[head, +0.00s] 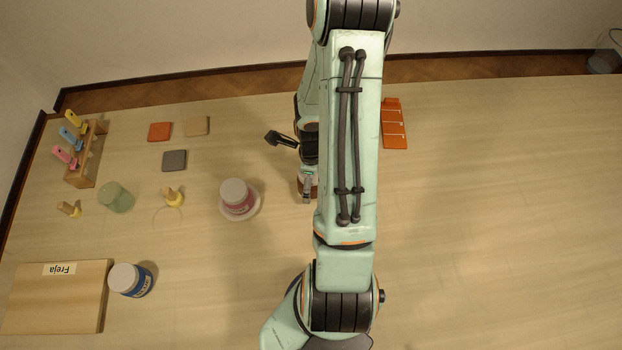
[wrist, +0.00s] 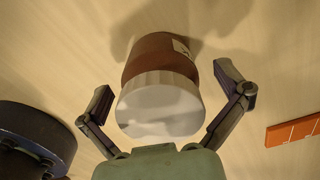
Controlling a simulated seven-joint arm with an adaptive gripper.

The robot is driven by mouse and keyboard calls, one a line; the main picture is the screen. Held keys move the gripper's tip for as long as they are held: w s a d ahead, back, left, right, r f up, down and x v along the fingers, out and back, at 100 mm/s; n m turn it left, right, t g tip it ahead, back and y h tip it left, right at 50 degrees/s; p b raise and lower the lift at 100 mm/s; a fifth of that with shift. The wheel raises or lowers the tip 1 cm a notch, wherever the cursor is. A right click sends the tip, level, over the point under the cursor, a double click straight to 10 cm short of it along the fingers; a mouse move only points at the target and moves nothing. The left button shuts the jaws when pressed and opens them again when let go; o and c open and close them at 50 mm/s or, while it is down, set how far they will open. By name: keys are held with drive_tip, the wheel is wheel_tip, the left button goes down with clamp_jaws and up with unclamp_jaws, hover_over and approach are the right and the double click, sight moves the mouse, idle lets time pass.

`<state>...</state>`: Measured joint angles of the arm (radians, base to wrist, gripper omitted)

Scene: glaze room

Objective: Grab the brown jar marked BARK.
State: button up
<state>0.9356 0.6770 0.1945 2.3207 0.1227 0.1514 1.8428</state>
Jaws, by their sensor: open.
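The brown jar (wrist: 155,52) with a white lid (wrist: 160,104) is in the middle of the wrist view. Part of a pale label shows on its right side, but the writing is too small to read. My gripper (wrist: 164,84) is open, with one finger on each side of the jar and a visible gap at both. In the head view my arm and gripper (head: 307,186) cover most of the jar, right of the middle of the things on the table.
Left of my gripper, a pink jar (head: 238,206) with a white lid stands on a saucer (head: 255,207). Further left are a blue jar (head: 133,285), a green glass (head: 117,198), a tool rack (head: 84,180) and a board (head: 50,310). An orange strip (head: 394,135) lies right. The table's right side is clear.

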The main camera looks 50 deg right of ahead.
drive_tip(key=c, duration=1.3)
